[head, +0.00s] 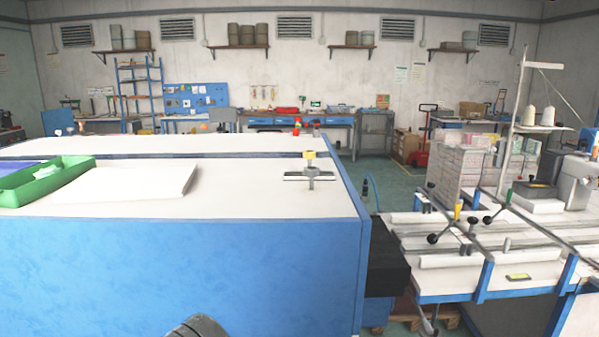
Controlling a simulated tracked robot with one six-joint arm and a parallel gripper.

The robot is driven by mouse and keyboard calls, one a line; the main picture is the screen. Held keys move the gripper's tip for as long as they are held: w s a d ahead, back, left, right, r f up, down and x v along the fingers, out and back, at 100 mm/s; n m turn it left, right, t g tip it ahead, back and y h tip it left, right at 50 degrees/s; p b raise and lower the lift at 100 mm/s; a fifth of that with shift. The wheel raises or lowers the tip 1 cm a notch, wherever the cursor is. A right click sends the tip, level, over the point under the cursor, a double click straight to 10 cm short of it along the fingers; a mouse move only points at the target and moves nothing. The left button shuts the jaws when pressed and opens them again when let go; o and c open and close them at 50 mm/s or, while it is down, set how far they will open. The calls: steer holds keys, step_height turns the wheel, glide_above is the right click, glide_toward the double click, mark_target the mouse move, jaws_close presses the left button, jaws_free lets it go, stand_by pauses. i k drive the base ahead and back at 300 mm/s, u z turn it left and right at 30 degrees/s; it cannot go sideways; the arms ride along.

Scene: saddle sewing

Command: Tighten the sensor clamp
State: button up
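A small upright clamp-like fitting (310,172) stands near the right end of the white top of a large blue cabinet. It has a yellow and dark knob on a grey post, over a flat pale plate with a dark edge. I cannot tell for certain that this is the sensor clamp, nor how tight it is. Other levers with dark ball ends (433,239) and one yellow grip (458,209) sit on the rails of the sewing machine at the right. My gripper is not in view. A dark curved part at the bottom edge may be mine.
The blue cabinet (200,270) fills the near left and blocks the way ahead. A green tray (45,184) and white sheets (131,183) lie on its top. Green floor (402,178) shows between it and the back benches. Thread cones (548,117) stand far right.

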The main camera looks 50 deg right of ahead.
mark_target(312, 171)
steer(key=u, duration=0.65)
steer(key=k, duration=1.55)
steer(key=z, duration=0.6)
steer(key=i, duration=1)
steer(key=z, duration=0.05)
